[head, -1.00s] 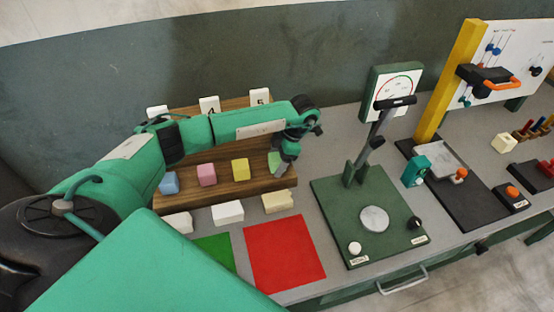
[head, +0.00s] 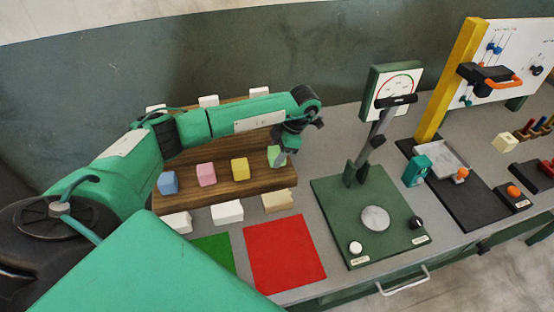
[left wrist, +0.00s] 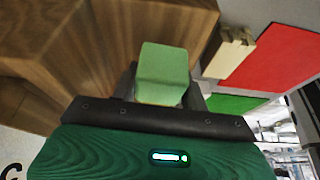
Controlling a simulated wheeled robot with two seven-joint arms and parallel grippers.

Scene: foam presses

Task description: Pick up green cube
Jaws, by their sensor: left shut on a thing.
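The green cube (head: 275,156) is at the right end of the wooden rack (head: 220,184), partly hidden by my left gripper (head: 281,158). In the left wrist view the green cube (left wrist: 163,72) sits between the fingers of my left gripper (left wrist: 165,88), which is shut on it. In the head view the cube is a little above the rack's top, though the exact gap is hard to tell. My right gripper is not in view.
Blue (head: 168,183), pink (head: 206,174) and yellow (head: 240,169) cubes stand on the rack to the left. Pale blocks (head: 228,212) lie in front. A red mat (head: 284,254), a green mat (head: 216,250) and a green press (head: 368,222) are nearby.

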